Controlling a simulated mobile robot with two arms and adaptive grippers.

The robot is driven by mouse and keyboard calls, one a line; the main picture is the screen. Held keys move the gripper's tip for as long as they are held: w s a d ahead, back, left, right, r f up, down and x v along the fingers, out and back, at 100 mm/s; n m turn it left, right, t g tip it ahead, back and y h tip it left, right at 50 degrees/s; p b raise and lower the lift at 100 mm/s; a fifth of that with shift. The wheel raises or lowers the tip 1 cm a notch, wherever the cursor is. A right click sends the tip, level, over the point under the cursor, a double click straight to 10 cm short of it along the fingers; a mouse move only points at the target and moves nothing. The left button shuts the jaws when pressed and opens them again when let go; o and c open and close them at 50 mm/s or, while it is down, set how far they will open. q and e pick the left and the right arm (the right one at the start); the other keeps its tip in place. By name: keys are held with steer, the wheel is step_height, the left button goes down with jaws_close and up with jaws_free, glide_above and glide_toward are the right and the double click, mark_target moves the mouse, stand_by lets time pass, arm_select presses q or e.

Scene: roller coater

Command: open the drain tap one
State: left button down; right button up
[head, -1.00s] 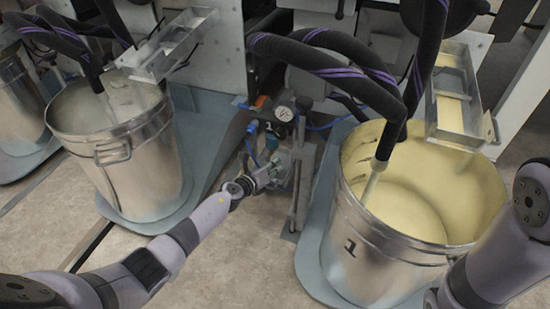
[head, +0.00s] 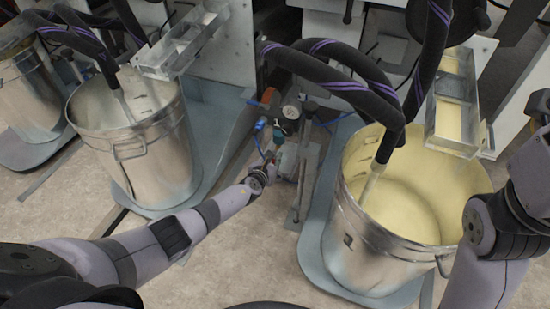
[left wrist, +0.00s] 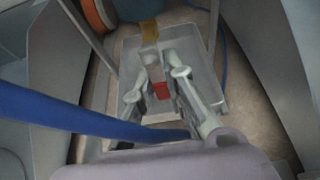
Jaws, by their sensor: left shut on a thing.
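My left gripper (head: 273,163) reaches in between the two buckets, low beside the pump fittings. In the left wrist view its two fingers (left wrist: 167,98) stand on either side of a small grey part with a red end (left wrist: 161,90). This part looks like drain tap one, and the gripper is shut on it. A yellowish strip (left wrist: 149,31) lies just beyond it. In the head view the tap is too small and too covered by the gripper to make out. My right arm shows at the right edge, but its gripper is out of view.
A metal bucket with pale yellow liquid (head: 405,245) stands on the right. Another bucket (head: 150,165) stands on the left. A gauge (head: 291,112) and an orange part (head: 268,96) sit above my gripper. A blue hose (left wrist: 80,113) crosses close in the left wrist view.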

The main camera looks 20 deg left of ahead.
arm_select(q)
steer(key=shift+a, duration=0.1)
stand_by(0.3)
steer(key=c, duration=1.6)
jaws_free()
steer(key=shift+s+r, duration=0.2)
steer(key=shift+s, duration=0.4)
steer(key=s, duration=1.2)
steer(key=shift+a, duration=0.15)
